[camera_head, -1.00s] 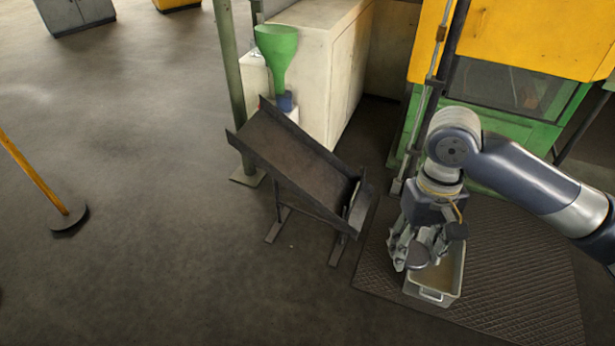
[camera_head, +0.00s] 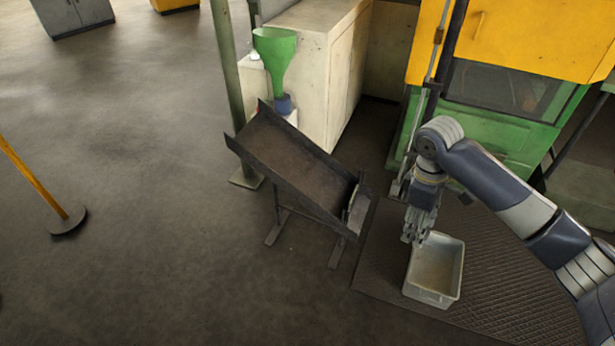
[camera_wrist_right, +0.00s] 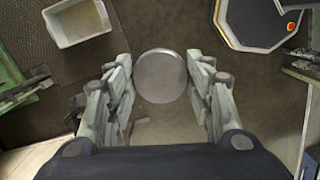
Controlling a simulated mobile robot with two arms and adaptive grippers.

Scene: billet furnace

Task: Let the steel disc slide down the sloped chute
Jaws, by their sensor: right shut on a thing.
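The steel disc (camera_wrist_right: 161,75) is a round grey plate. It sits between the two fingers of my right gripper (camera_wrist_right: 162,72) in the right wrist view, and the gripper is shut on it. In the head view my right gripper (camera_head: 418,237) points down at the back left edge of the grey bin, right of the chute; the disc cannot be made out there. The sloped chute (camera_head: 290,160) is a dark metal trough on a stand. Its high end is at the upper left and its low end at the lower right. No disc lies on it. My left gripper is not in view.
The grey bin (camera_head: 433,297) stands on a ribbed mat (camera_head: 500,290); it also shows in the right wrist view (camera_wrist_right: 68,38). A green funnel (camera_head: 276,55) and a post (camera_head: 229,90) stand behind the chute. A yellow and green machine is behind my arm. The floor at left is mostly clear.

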